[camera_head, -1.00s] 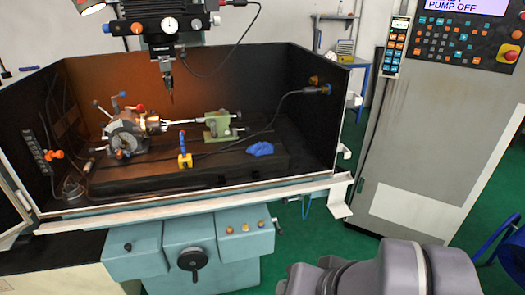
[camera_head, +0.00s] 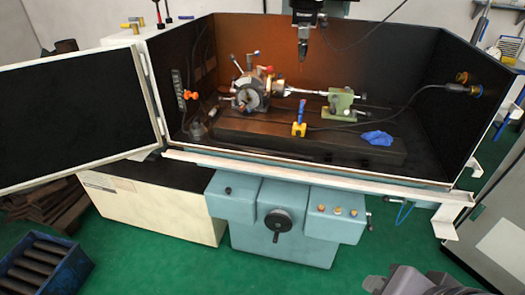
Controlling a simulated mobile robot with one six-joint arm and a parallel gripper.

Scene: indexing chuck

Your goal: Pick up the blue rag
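The blue rag (camera_head: 377,138) lies crumpled on the right end of the dark machine table (camera_head: 290,148), inside the machine enclosure. It is in full view, with nothing on top of it. My gripper is not in view. Part of my arm (camera_head: 415,282) shows at the bottom right edge, outside the enclosure and well in front of the rag.
The indexing chuck (camera_head: 243,97) and green tailstock (camera_head: 340,105) stand behind and left of the rag. A yellow block with a blue handle (camera_head: 299,128) is left of it. A cable (camera_head: 420,98) runs to the right wall. The white front rail (camera_head: 320,174) crosses below. The left door (camera_head: 75,110) is open.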

